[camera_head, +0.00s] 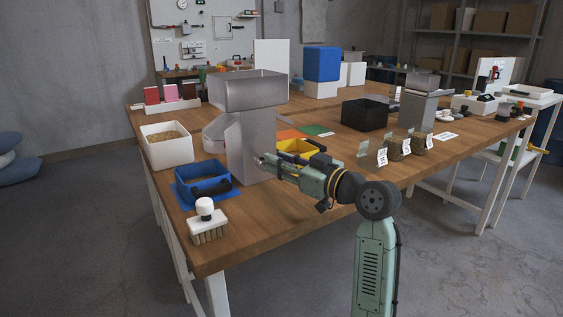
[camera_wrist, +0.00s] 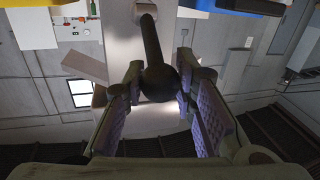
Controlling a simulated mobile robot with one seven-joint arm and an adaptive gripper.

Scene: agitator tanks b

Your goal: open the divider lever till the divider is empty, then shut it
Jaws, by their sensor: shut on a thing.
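The divider (camera_head: 250,145) is a grey metal body with a wide open-topped hopper, standing on the wooden table. Its inside is hidden from the head view, so I cannot tell what it holds. The divider lever (camera_wrist: 151,38) is a dark rod ending in a round black knob, seen in the wrist view. My gripper (camera_wrist: 160,80) is shut on the knob, with a finger on each side. In the head view my gripper (camera_head: 261,161) reaches the divider's right side. A blue pan (camera_head: 203,187) sits left of the divider, and a yellow pan (camera_head: 297,147) sits right of it.
A white bin of grain (camera_head: 167,148) stands at the left edge. A black box (camera_head: 364,114), several small labelled bags (camera_head: 406,146) and a second metal device (camera_head: 416,104) stand to the right. The front right tabletop is clear.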

